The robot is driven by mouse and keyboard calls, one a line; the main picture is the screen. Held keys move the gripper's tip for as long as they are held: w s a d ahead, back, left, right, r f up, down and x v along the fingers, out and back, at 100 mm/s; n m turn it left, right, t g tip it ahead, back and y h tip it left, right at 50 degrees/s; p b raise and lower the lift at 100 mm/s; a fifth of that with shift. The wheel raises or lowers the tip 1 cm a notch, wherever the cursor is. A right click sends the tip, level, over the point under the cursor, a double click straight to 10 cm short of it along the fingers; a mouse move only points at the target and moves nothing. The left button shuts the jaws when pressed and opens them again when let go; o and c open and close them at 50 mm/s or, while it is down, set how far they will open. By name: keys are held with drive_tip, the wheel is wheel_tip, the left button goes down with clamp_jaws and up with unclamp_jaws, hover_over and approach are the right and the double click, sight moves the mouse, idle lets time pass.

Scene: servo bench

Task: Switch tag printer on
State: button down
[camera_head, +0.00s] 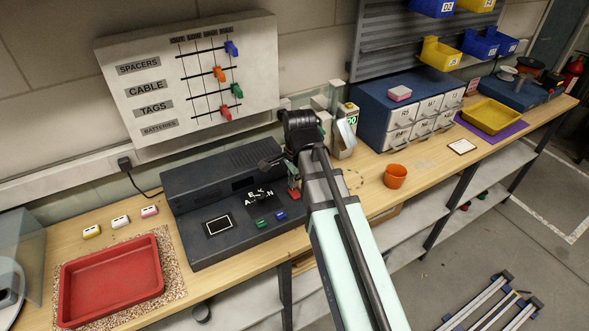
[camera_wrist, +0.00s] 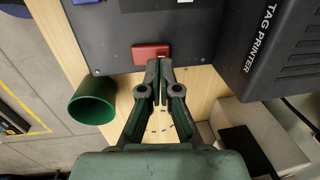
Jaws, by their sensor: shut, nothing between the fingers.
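The tag printer (camera_head: 232,180) is a dark console on the bench, with a raised rear housing. Its name is printed on the housing in the wrist view (camera_wrist: 285,45). A red switch (camera_wrist: 151,52) sits at the printer's right-hand edge; it also shows in the head view (camera_head: 294,191), partly beside my arm. My gripper (camera_wrist: 160,66) is shut and empty. Its fingertips are just below the red switch in the wrist view; I cannot tell whether they touch it. In the head view, my wrist hangs over the printer's right end and hides part of it. The switch's on or off position is unclear.
Green (camera_head: 263,222) and blue (camera_head: 281,215) buttons sit on the printer's front. A red tray (camera_head: 112,315) is at left. A drawer cabinet (camera_head: 375,115) stands behind right.

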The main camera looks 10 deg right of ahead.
sight(292, 190)
drive_tip(key=shift+w+f, duration=0.15)
drive_tip(key=shift+f, duration=0.85)
drive_tip(key=shift+w+a+f+p, duration=0.15)
drive_tip(key=shift+w+f+p, duration=0.15)
drive_tip(key=shift+f, duration=0.25)
drive_tip(key=shift+s, duration=0.15)
